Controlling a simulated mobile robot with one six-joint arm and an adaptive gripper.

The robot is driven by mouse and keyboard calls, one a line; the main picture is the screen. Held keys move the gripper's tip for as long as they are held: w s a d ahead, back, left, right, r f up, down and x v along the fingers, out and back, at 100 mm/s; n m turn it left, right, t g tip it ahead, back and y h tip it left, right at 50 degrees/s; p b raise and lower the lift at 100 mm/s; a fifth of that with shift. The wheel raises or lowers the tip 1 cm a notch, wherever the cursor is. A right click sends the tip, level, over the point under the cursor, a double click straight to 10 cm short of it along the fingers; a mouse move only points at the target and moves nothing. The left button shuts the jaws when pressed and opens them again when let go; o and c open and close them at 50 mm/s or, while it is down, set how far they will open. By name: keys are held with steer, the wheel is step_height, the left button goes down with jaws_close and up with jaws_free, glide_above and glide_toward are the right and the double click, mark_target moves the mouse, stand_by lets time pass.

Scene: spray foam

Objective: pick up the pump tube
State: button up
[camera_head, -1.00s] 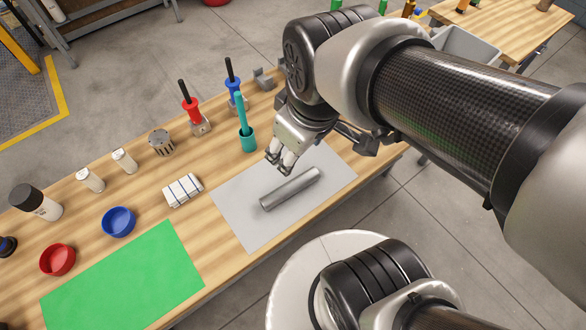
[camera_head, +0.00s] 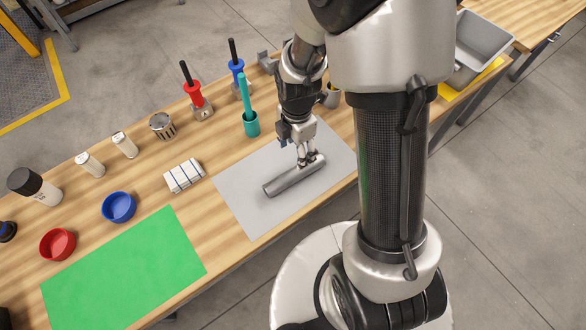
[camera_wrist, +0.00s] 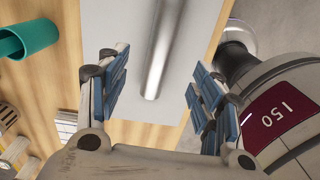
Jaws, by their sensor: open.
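The pump tube (camera_head: 290,178) is a plain grey metal cylinder lying on its side on a light grey mat (camera_head: 240,205). My gripper (camera_head: 308,160) is above the tube's right-hand end, pointing down. In the wrist view the tube (camera_wrist: 160,50) runs lengthwise between the two blue-padded fingers of my gripper (camera_wrist: 157,98). The fingers are apart, with a gap on each side of the tube. I cannot tell exactly how high the fingertips are above the mat.
A green mat (camera_head: 125,270), a red bowl (camera_head: 57,244) and a blue bowl (camera_head: 119,207) lie to the left.

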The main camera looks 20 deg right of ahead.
mark_target(294, 171)
step_height(294, 171, down, 7)
steer(key=shift+r+b, duration=0.15)
steer(key=shift+b, duration=0.8)
steer(key=f, duration=0.1)
steer(key=f+b, duration=0.1)
steer(key=f, duration=0.1)
steer(key=f+b, duration=0.1)
steer(key=f, duration=0.1)
steer(key=shift+s+a+f, duration=0.15)
steer(key=shift+s+a, duration=0.15)
steer(key=shift+a, duration=0.05)
steer(key=shift+c, duration=0.4)
steer(key=c, duration=1.3)
